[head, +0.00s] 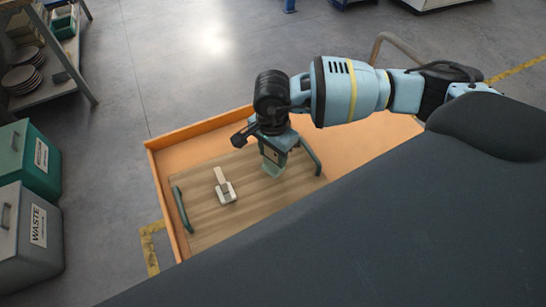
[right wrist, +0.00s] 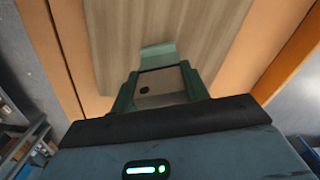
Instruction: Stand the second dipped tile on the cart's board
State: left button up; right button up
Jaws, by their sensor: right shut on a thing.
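My right gripper (head: 273,153) is over the right half of the wooden board (head: 205,225) on the orange cart (head: 165,200). It is shut on a brown tile with a dark hole, which shows between the fingers in the right wrist view (right wrist: 160,88). A pale green end (right wrist: 158,50) shows beyond the brown part, towards the board. The tile points down; I cannot tell whether its lower edge touches the board. A small pale object (head: 226,192) with a narrow beige strip and a grey piece is on the board, left of the gripper. My left gripper is out of view.
The board has green handles at its left (head: 182,210) and right (head: 310,157) ends. The cart has a raised orange rim. A green bin (head: 25,160) and a grey waste bin (head: 30,235) stand at left, below a shelf with stacked plates (head: 22,80).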

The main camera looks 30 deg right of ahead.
jog(key=shift+f, duration=1.2)
jog(key=shift+f, duration=0.1)
jog(key=shift+f, duration=0.15)
jog(key=o, duration=1)
jog(key=shift+o, duration=0.2)
notch_tip(320, 180, up, 12)
jog(key=shift+r, duration=0.25)
